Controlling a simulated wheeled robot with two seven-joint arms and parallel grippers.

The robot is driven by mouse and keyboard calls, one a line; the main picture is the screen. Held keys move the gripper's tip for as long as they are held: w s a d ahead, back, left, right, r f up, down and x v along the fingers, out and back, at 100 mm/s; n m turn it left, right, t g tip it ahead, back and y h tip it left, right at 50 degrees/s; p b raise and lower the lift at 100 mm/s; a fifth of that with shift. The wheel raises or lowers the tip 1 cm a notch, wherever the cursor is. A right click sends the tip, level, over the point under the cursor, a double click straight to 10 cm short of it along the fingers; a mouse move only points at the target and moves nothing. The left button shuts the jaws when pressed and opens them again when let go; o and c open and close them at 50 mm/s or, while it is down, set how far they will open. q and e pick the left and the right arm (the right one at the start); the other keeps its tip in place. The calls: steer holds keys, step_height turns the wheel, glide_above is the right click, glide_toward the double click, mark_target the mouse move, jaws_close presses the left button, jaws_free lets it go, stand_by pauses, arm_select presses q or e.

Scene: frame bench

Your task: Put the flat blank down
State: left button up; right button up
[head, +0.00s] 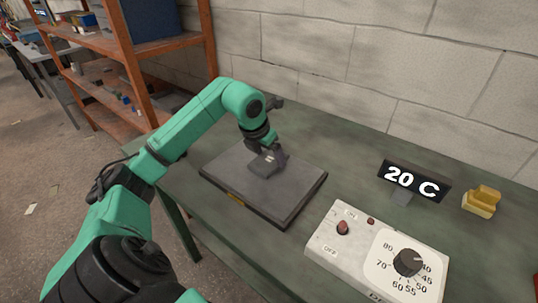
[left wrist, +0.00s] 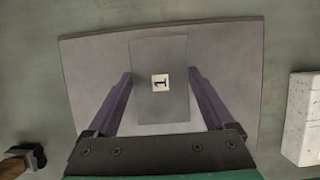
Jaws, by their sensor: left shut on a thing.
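The flat blank (left wrist: 172,104) is a grey rectangular piece with a white label marked "1". My left gripper (left wrist: 160,84) is shut on it, with one finger along each long side. In the head view my left gripper (head: 268,150) points down over the dark grey square plate (head: 240,185), and the blank (head: 262,163) shows small beneath it. The plate also shows behind the blank in the left wrist view (left wrist: 95,70). The blank is over the plate's area; I cannot tell whether it touches the surface. My right gripper is not in view.
The plate lies on a green bench (head: 330,140). A white control box (head: 360,262) with a dial stands right of it. Behind are a "20 C" display (head: 413,180) and a yellow block (head: 482,200). A brown and black thing (left wrist: 22,160) lies beside the plate. Orange shelving (head: 135,80) stands left.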

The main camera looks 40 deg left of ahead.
arm_select(q)
steer(key=o, duration=1.3)
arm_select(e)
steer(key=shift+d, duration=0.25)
arm_select(q)
steer(key=shift+r+p, duration=0.25)
steer(key=shift+p, duration=0.05)
steer(key=shift+s+r, duration=0.1)
steer(key=shift+r, duration=0.2)
steer(key=v, duration=1.1)
steer(key=shift+d+r, duration=0.1)
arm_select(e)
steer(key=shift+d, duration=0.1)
